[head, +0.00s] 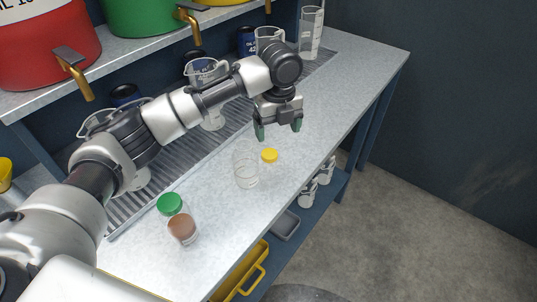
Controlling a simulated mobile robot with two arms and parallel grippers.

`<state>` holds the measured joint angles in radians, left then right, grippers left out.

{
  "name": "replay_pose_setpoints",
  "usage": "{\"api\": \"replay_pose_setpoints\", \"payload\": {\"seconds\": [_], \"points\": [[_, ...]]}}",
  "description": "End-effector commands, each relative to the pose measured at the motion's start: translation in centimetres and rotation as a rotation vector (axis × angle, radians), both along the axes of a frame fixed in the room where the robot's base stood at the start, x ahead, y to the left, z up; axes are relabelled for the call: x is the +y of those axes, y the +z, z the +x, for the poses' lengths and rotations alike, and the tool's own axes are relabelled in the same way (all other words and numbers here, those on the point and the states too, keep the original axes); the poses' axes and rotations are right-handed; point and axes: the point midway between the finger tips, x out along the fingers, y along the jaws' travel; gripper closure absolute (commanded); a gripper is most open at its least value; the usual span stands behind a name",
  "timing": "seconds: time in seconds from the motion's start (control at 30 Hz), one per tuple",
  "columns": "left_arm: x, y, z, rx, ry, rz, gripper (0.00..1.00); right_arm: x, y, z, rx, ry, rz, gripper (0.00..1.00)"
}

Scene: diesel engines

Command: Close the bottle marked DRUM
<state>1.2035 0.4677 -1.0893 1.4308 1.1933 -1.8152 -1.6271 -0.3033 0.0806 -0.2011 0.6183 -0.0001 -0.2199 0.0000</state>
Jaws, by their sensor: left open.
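A clear, empty-looking bottle (246,168) without a lid stands upright on the grey bench. A small yellow cap (269,155) lies on the bench just right of it. A green cap (169,203) lies farther left, beside a small jar (183,230) with a brown top or brown contents; I cannot tell which. No DRUM marking is readable on any of them. My left gripper (278,131) points down with its green-tipped fingers apart, empty, above and slightly beyond the yellow cap. My right gripper is not in view.
A slatted drain strip (160,179) with clear measuring jugs (206,70) runs along the back of the bench (340,100). Red (45,48) and green (140,15) drums with brass taps stand on a shelf above. The bench's right end is clear. A yellow tray (243,272) sits below.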

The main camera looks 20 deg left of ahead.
Motion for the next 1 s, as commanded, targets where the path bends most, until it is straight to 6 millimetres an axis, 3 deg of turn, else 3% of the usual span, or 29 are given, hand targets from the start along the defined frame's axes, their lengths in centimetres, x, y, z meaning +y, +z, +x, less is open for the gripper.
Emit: {"api": "replay_pose_setpoints", "payload": {"seconds": [0.27, 0.63, 1.0], "points": [[0.0, -0.3, 0.0, 0.001, 0.000, -0.001, 0.18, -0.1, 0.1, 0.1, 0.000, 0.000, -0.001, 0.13], [0.1, -5.2, 0.0, 0.001, 0.000, -0.001, 0.18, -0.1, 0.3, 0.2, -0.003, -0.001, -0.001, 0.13], [0.1, -5.7, 0.0, 0.000, 0.000, 0.000, 0.18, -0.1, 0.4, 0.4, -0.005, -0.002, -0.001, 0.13]]}}
